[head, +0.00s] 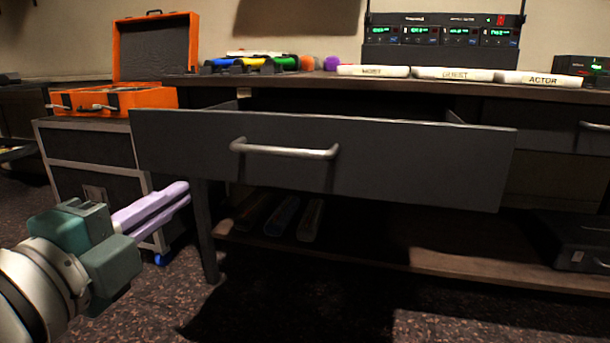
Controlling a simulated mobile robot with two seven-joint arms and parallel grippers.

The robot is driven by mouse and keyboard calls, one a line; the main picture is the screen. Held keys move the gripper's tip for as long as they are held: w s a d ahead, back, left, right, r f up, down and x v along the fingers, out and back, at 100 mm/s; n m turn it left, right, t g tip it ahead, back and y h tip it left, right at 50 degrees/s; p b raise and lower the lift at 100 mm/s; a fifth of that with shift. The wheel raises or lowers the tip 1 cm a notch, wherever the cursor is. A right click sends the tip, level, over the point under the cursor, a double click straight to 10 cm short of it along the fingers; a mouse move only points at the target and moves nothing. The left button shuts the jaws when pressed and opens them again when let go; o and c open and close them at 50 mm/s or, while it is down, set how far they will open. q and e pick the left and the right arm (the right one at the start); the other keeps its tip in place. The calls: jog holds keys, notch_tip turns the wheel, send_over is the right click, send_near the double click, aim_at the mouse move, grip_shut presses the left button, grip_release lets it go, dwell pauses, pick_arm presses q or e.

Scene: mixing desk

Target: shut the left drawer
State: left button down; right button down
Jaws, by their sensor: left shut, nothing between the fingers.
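The left drawer (400,165) is dark grey and pulled out from under the desk top, with a gap visible behind its front panel. Its silver bar handle (285,150) sits on the front, left of the middle. My left gripper (187,192) comes in from the lower left, with a teal body and pale purple fingers. The fingers are shut with nothing between them. They are below the drawer's lower left edge, apart from the handle. My right gripper is not in view.
The desk top (330,84) holds labelled white strips, coloured items and a radio rack (440,40). An orange open case (125,97) stands on a flight case (90,150) at left. A lower shelf (350,252) runs under the desk. The floor in front is clear.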

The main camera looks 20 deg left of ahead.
aim_at(240, 154)
pick_arm(q)
jog(key=w+b, duration=0.2)
jog(key=w, duration=1.1)
jog(key=shift+w+r, duration=0.1)
jog(key=shift+w, duration=0.1)
